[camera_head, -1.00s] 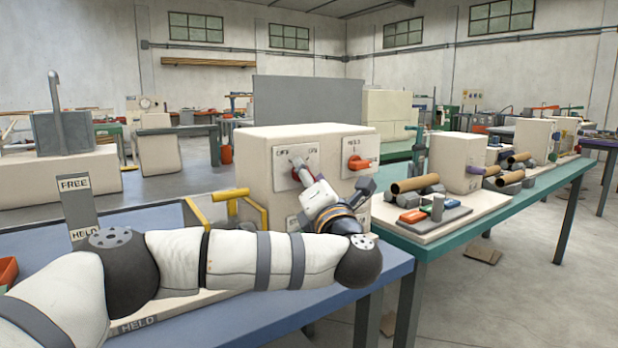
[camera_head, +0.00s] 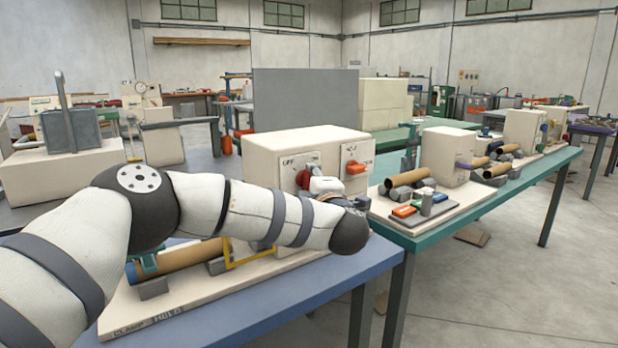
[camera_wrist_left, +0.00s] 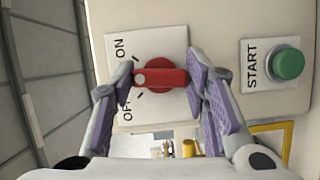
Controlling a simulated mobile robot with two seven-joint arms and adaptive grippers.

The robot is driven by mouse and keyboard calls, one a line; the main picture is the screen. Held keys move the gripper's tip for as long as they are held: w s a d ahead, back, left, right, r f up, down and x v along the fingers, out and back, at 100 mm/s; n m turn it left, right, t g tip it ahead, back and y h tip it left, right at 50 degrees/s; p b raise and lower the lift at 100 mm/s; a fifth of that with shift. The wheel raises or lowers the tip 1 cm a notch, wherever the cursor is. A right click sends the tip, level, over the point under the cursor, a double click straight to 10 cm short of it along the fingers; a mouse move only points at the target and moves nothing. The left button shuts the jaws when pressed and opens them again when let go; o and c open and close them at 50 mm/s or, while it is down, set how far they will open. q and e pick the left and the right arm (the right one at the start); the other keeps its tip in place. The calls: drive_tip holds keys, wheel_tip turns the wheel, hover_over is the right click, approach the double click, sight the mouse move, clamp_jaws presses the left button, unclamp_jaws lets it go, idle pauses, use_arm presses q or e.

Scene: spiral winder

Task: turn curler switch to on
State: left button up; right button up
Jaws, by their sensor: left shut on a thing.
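The curler switch is a red knob with a bar handle (camera_wrist_left: 172,78) on a white label plate marked ON and OFF. It also shows as a red knob (camera_head: 302,178) on the front of the cream machine box (camera_head: 265,165). My left gripper (camera_wrist_left: 160,77) has its two purple-padded fingers closed on the handle, one at each end. In the wrist view the handle lies level, its left end between the ON and OFF words. In the head view my left arm hides most of the gripper and the lower box front. My right gripper is not in view.
A green START button (camera_wrist_left: 289,64) is beside the switch plate. An orange switch (camera_head: 355,168) sits on the box to the right. A brown tube (camera_head: 190,256) and a yellow frame (camera_head: 250,255) are below my arm. The blue table (camera_head: 330,281) is clear at its front.

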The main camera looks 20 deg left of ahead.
use_arm(q)
drive_tip(key=shift+r+m+g, duration=0.1)
drive_tip(key=shift+m+g, duration=0.55)
drive_tip(key=shift+m, duration=0.7)
drive_tip(key=shift+r+m+g, duration=0.1)
drive_tip(key=shift+m+g, duration=0.55)
drive_tip(key=shift+m, duration=0.7)
drive_tip(key=o, duration=1.1)
drive_tip(key=shift+o, duration=0.2)
drive_tip(key=v, duration=1.2)
